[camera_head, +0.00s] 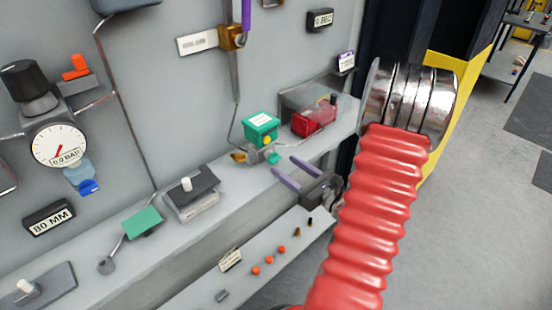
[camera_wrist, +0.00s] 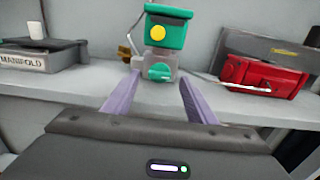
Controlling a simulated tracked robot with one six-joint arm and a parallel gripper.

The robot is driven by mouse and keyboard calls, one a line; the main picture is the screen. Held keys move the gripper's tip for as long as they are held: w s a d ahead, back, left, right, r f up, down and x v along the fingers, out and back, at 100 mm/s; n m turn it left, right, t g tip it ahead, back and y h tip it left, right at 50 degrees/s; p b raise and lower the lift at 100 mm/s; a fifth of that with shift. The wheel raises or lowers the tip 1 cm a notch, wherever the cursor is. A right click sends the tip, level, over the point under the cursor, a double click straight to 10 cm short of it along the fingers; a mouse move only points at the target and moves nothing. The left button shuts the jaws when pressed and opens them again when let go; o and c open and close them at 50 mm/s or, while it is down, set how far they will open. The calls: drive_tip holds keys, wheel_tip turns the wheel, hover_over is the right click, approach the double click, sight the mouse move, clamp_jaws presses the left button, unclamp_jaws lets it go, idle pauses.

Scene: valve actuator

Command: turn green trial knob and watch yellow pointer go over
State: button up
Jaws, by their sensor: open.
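The valve actuator is a green-topped box (camera_head: 261,126) on a grey body, standing on the ledge against the panel; it also shows in the wrist view (camera_wrist: 167,30). A round yellow part (camera_wrist: 158,33), which looks like the pointer, is on its front; I cannot read its direction. The green knob (camera_wrist: 159,72) sits low on the grey body and also shows in the head view (camera_head: 273,158). My gripper (camera_head: 283,171) is open and empty, its two purple fingers apart and pointing at the actuator. In the wrist view the fingers (camera_wrist: 151,92) lie either side of the knob's line, short of it.
A red device (camera_head: 314,118) stands right of the actuator, a manifold block (camera_head: 192,196) to its left. A brass fitting (camera_head: 238,157) is close by the actuator's left. A lower shelf (camera_head: 205,285) holds small orange parts. My red arm sleeve covers the right side.

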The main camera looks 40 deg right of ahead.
sight(277, 160)
drive_tip(key=shift+w+a, duration=0.1)
drive_tip(key=shift+w, duration=2.9)
drive_tip(key=shift+c, duration=0.7)
drive_tip(key=c, duration=0.9)
